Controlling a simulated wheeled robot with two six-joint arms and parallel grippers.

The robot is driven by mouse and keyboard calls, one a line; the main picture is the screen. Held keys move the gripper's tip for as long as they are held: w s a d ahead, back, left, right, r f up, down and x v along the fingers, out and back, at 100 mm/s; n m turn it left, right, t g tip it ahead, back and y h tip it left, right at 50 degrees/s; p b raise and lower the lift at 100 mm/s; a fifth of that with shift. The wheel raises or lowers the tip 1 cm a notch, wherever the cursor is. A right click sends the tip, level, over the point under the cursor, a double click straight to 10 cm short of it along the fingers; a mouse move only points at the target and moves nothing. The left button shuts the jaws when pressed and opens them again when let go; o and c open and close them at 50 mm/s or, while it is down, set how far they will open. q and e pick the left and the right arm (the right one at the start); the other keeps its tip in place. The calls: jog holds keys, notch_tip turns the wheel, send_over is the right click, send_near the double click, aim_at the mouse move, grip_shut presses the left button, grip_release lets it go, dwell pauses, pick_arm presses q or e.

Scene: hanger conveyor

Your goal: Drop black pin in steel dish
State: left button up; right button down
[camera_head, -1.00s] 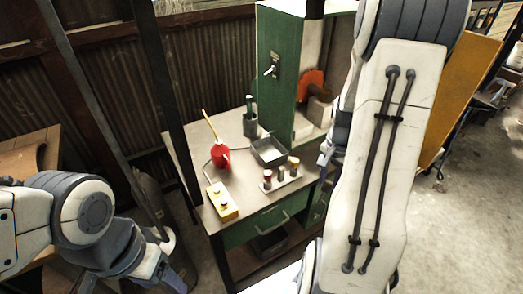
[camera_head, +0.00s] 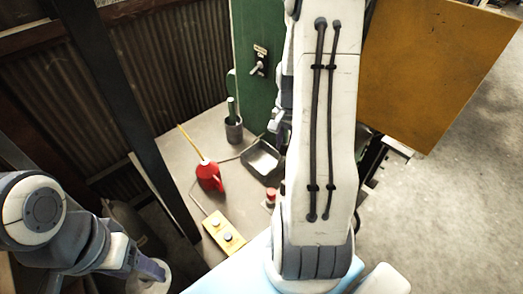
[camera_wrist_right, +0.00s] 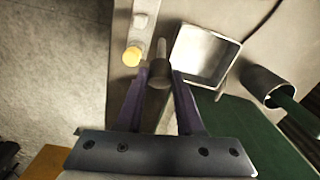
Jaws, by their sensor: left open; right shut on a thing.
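The black pin (camera_wrist_right: 158,75) shows in the right wrist view as a dark cylinder with a pale narrow end, between the purple fingertips. My right gripper (camera_wrist_right: 157,80) is shut on it. The steel dish (camera_wrist_right: 194,70) is a square, shallow, empty-looking tray just right of the held pin in that view. In the head view the dish (camera_head: 249,165) sits on the bench, with its right side close to my right arm. My right gripper (camera_head: 275,130) is partly hidden behind the arm there. My left gripper (camera_head: 152,271) is open at lower left, away from the bench objects.
A white rack (camera_wrist_right: 142,22) with a yellow-capped pin (camera_wrist_right: 131,57) is left of the held pin. A red oil can (camera_head: 210,176), a yellow button box (camera_head: 224,233) and a cup (camera_head: 233,131) with a green handle stand on the bench. A green cabinet (camera_head: 259,100) rises behind.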

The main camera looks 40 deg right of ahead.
jog(key=w+f+p, duration=0.2)
jog(key=w+f, duration=0.6)
jog(key=w, duration=0.1)
jog(key=shift+f, duration=0.3)
jog(key=shift+f+p, duration=0.3)
jog(key=shift+f, duration=0.15)
jog(key=shift+f, duration=0.1)
jog(key=c, duration=0.5)
grip_release()
jog(key=shift+c, duration=0.2)
